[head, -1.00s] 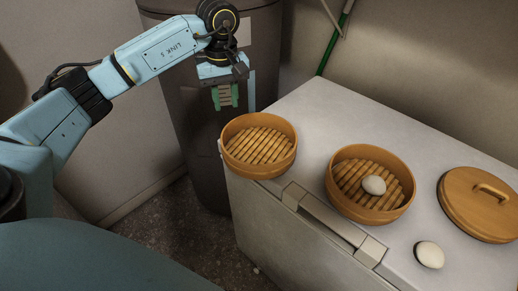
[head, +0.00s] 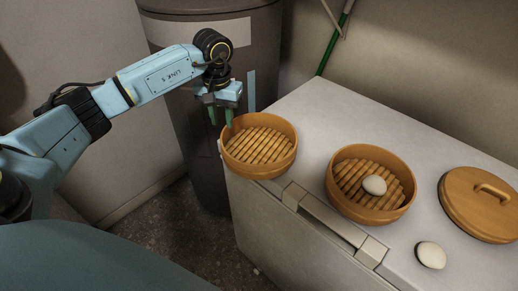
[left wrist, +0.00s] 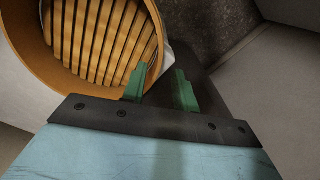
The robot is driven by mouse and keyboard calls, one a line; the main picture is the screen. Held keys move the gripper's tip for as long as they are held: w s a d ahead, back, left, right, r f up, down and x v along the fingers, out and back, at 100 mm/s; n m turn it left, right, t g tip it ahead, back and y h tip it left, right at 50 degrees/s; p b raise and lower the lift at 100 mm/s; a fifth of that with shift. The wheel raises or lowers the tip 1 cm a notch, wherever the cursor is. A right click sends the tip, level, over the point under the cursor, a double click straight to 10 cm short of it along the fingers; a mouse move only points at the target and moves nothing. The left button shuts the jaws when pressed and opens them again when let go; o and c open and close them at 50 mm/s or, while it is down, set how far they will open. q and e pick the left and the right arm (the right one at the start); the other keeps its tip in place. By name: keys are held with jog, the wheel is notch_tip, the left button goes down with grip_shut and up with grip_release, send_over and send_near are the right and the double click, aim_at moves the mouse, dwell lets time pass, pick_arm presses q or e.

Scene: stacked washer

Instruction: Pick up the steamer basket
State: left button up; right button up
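An empty round steamer basket (head: 259,146) with a slatted floor sits at the left corner of the white chest top. A second steamer basket (head: 345,205) with a white bun (head: 374,185) in it stands to its right. My left gripper (head: 221,116) is just beyond the empty basket's far left rim, pointing down, fingers apart. In the left wrist view, the empty basket (left wrist: 150,22) fills the upper left; the left gripper's green fingers (left wrist: 160,88) are spread, with one finger near or over the rim; contact cannot be told. My right gripper is not in view.
A wooden lid (head: 468,212) and a loose white bun (head: 430,255) lie on the white chest (head: 330,112) to the right. A handle (head: 335,222) runs along its front edge. A dark cylindrical bin (head: 180,110) stands behind my left gripper.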

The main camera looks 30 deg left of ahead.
aim_at(225, 130)
pick_arm(q)
jog(key=shift+w+f, duration=0.15)
jog(key=shift+f, duration=1.2)
jog(key=shift+w+f, duration=0.15)
jog(key=shift+f, duration=1.2)
grip_shut()
